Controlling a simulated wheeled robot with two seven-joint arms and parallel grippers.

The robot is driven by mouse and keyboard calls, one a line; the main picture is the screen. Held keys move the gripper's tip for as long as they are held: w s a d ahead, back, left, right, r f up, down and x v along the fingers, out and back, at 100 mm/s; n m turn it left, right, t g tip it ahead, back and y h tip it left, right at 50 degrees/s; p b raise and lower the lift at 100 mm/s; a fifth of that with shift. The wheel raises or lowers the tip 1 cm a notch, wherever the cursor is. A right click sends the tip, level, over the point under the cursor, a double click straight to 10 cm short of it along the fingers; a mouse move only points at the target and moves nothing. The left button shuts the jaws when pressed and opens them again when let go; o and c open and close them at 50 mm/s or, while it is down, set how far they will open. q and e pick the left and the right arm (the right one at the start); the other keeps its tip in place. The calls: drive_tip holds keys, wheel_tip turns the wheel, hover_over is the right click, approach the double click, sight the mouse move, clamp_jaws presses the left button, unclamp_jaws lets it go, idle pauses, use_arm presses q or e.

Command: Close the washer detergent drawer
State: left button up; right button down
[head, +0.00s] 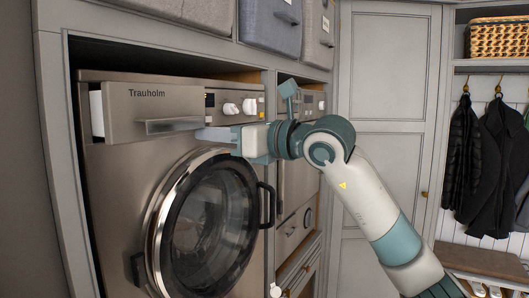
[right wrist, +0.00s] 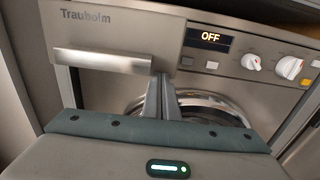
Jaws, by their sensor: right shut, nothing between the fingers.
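The washer's detergent drawer (head: 155,108) is at the upper left of the machine in the head view. It stands out from the washer front, with its pale side showing at the left. Its front bears the name Trauholm and a grey bar handle (head: 172,126). In the right wrist view the drawer front (right wrist: 125,35) fills the upper left, with the handle (right wrist: 100,60) below the name. My right gripper (head: 204,133) is shut and empty, its fingertips (right wrist: 160,80) by the handle's right end. I cannot tell whether they touch. My left gripper is not in view.
The washer's round door (head: 208,215) is below the drawer and looks shut. A display reading OFF (right wrist: 209,38) and white knobs (right wrist: 251,62) are right of the drawer. A second appliance (head: 297,190) stands further right. Grey bins (head: 270,25) sit above.

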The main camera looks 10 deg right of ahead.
drive_tip(key=b+x, duration=0.1)
drive_tip(key=x, duration=0.3)
drive_tip(key=shift+w+a, duration=0.1)
drive_tip(key=shift+a, duration=0.05)
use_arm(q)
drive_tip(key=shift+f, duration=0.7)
